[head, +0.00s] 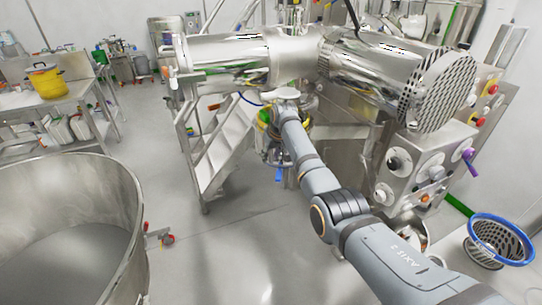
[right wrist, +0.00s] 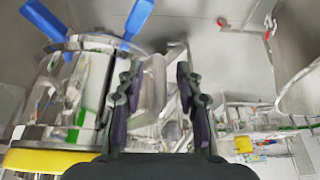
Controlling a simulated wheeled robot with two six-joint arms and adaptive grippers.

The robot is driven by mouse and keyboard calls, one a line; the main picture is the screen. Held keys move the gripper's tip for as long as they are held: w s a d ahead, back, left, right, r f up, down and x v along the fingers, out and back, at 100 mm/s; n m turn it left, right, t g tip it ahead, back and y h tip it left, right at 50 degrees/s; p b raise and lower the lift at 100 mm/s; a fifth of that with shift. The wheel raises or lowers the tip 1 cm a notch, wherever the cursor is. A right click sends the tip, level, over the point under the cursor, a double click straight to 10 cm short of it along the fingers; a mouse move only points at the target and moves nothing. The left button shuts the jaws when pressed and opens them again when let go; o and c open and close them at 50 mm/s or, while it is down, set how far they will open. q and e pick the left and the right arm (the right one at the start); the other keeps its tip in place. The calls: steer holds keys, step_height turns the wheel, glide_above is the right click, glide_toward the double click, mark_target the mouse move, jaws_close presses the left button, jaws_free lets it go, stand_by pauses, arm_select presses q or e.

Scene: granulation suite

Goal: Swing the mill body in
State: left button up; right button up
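A steel cylindrical housing (right wrist: 75,90) with two blue levers (right wrist: 138,18) and a yellow band (right wrist: 45,160) fills the left of the right wrist view. It may be the mill body; I cannot tell for sure. In the head view a blue lever (head: 279,174) hangs below my right wrist, and the housing there is mostly hidden. My right gripper (right wrist: 157,90) is open, its two dark fingers apart beside the housing. Steel parts show beyond the gap, and I see nothing gripped. In the head view it is partly hidden among the machine parts. My left gripper is not in view.
A large horizontal steel cylinder (head: 225,50) with a perforated end (head: 440,90) lies above my right forearm. Steel steps (head: 225,150) stand left of my wrist. A big round tub (head: 125,215) is at lower left. Grey floor (head: 225,240) is clear between.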

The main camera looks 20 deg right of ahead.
steer(key=shift+r, duration=0.25)
steer(key=v, duration=1.1)
steer(key=shift+s+r, duration=0.2)
steer(key=shift+d, duration=0.1)
steer(key=shift+c, duration=0.2)
